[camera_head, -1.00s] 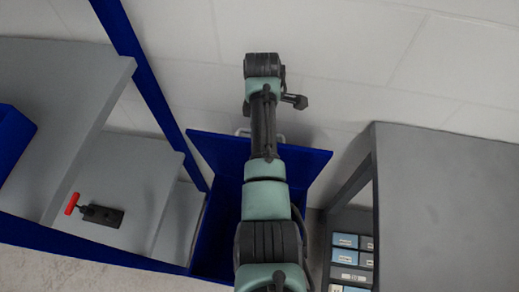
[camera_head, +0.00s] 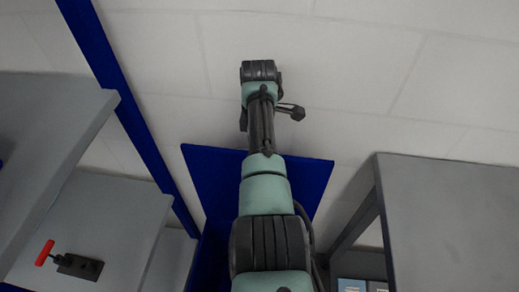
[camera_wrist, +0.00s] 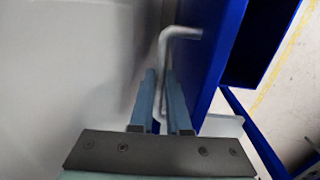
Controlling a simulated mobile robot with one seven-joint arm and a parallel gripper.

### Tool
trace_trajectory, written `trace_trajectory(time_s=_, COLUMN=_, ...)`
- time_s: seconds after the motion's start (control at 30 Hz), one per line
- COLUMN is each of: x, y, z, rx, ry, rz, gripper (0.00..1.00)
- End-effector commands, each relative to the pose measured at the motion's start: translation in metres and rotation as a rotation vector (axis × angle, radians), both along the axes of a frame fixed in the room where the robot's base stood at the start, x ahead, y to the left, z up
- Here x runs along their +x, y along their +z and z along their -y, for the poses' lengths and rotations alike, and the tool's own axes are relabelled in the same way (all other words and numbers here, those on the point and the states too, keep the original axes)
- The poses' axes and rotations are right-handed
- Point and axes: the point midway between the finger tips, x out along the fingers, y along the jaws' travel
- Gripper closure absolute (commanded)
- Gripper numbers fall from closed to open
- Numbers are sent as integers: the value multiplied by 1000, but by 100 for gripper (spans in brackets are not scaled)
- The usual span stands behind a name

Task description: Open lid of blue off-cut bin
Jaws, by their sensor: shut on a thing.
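The blue off-cut bin's lid (camera_head: 215,178) stands raised behind my arm in the head view, its top edge near the wall. The lid also shows edge-on in the wrist view (camera_wrist: 213,65). A pale bent handle (camera_wrist: 182,33) sticks out from the lid. My gripper (camera_wrist: 162,82) has its two blue-grey fingers around the handle's lower bar and is shut on it. The bin's dark opening (camera_wrist: 262,45) lies right of the lid in the wrist view. In the head view my arm hides the handle, my fingers and much of the bin.
Grey shelving with a blue frame post (camera_head: 130,110) stands left, close to the bin. A red-handled clamp (camera_head: 75,263) lies on a lower shelf. A grey table (camera_head: 450,215) stands right, with small boxes (camera_head: 355,285) below. A white wall (camera_head: 350,70) is close behind.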

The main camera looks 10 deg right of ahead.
Motion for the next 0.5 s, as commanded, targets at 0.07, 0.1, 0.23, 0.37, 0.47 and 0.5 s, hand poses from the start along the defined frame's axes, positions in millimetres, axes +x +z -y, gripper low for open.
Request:
trace_trajectory(time_s=0.07, x=-3, y=-6, z=-1, rx=2, ry=1, rz=-12, gripper=100)
trace_trajectory(time_s=0.1, x=-3, y=-6, z=-1, rx=2, ry=1, rz=-12, gripper=100)
trace_trajectory(time_s=0.23, x=-3, y=-5, z=-1, rx=1, ry=1, rz=-11, gripper=66)
trace_trajectory(time_s=0.37, x=-2, y=-3, z=-1, rx=1, ry=1, rz=-7, gripper=55)
trace_trajectory(time_s=0.47, x=-2, y=-2, z=-1, rx=2, ry=0, rz=-5, gripper=55)
trace_trajectory(time_s=0.5, x=-1, y=-2, z=-1, rx=2, ry=0, rz=-5, gripper=55)
